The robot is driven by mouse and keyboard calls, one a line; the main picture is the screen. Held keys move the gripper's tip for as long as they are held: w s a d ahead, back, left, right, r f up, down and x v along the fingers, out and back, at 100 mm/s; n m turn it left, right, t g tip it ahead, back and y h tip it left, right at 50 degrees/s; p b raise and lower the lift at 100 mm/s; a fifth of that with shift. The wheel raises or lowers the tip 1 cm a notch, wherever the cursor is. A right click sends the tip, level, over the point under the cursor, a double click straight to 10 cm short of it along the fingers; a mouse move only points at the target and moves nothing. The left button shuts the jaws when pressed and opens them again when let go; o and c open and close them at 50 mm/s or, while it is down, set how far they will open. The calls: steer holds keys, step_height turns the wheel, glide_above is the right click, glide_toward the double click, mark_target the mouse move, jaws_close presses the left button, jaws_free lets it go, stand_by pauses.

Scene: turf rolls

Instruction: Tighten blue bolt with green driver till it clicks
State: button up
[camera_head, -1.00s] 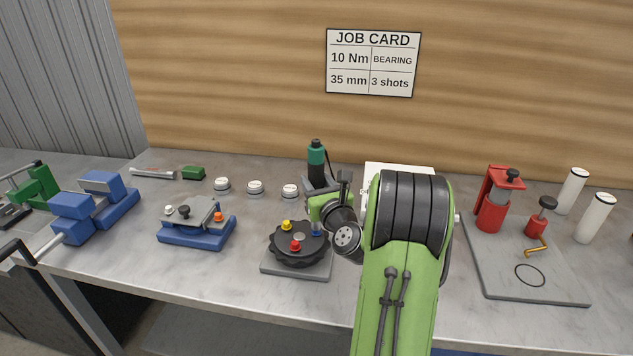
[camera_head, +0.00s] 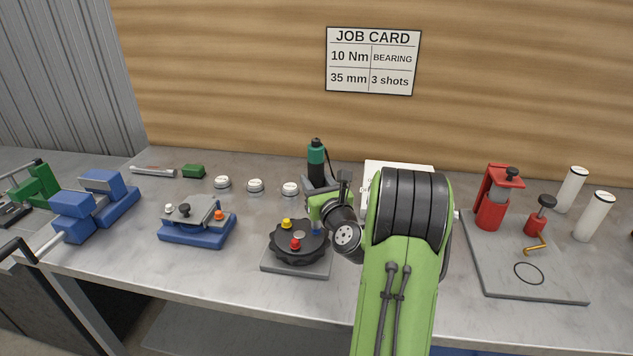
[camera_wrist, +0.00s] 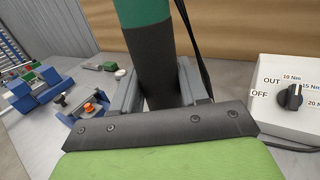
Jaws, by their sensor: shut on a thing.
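The green driver (camera_head: 316,155) has a green top and a black body and stands upright in my gripper (camera_wrist: 160,95). In the wrist view the driver's black body (camera_wrist: 152,55) is between the two grey fingers, which are shut on it. Yellow and red bolts stand on the same fixture.
A white control box with a dial (camera_wrist: 291,97) stands right of the driver; its knob marks OFF, OUT and Nm values. Blue clamps (camera_head: 95,205) stand left, a red press (camera_head: 493,200) right. A job card (camera_head: 373,62) on the wall reads 10 Nm.

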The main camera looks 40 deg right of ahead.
mark_target(319, 160)
steer(key=shift+r+p, duration=3.6)
steer(key=shift+p, duration=0.05)
steer(key=shift+f, duration=0.1)
